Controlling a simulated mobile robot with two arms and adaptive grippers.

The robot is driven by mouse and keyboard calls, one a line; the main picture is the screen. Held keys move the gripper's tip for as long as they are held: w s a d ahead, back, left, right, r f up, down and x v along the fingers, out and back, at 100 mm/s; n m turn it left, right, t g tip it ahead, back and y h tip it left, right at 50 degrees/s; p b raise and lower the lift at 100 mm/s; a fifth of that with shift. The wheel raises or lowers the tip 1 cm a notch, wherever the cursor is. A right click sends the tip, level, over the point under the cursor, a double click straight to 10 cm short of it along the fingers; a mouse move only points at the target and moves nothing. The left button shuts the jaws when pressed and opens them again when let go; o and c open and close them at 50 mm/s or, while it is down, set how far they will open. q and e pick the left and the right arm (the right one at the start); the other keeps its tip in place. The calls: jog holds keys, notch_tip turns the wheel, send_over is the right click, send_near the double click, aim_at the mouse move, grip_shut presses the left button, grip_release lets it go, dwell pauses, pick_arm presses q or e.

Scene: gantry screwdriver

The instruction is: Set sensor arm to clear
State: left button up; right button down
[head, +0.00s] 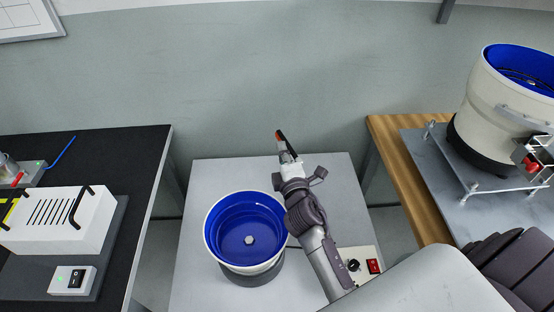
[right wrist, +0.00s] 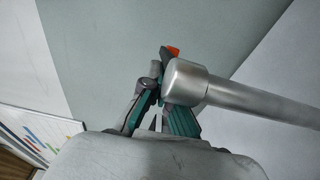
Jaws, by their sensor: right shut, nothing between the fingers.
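My right gripper (head: 283,143) reaches in from the lower right in the head view, above the grey table just behind the blue bowl. It is shut and empty. A small red-orange tip and a dark thin piece show at its end; I cannot tell whether they belong to the gripper. In the right wrist view, the gripper (right wrist: 160,82) shows green and grey fingers close to a shiny metal cylinder with a rod (right wrist: 245,97). Whether they touch is unclear. I cannot clearly make out the sensor arm. My left gripper is not in view.
A blue bowl feeder (head: 226,238) stands on the grey table (head: 190,270), with a control box (head: 361,265) to its right. A larger feeder (head: 490,110) stands at right on a wooden bench (head: 410,165). A black bench (head: 120,150) at left holds a white slotted box (head: 62,222).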

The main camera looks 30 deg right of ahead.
jog(key=shift+s, duration=0.1)
dwell(0.5)
jog(key=v, duration=0.7)
jog(key=shift+s, duration=0.2)
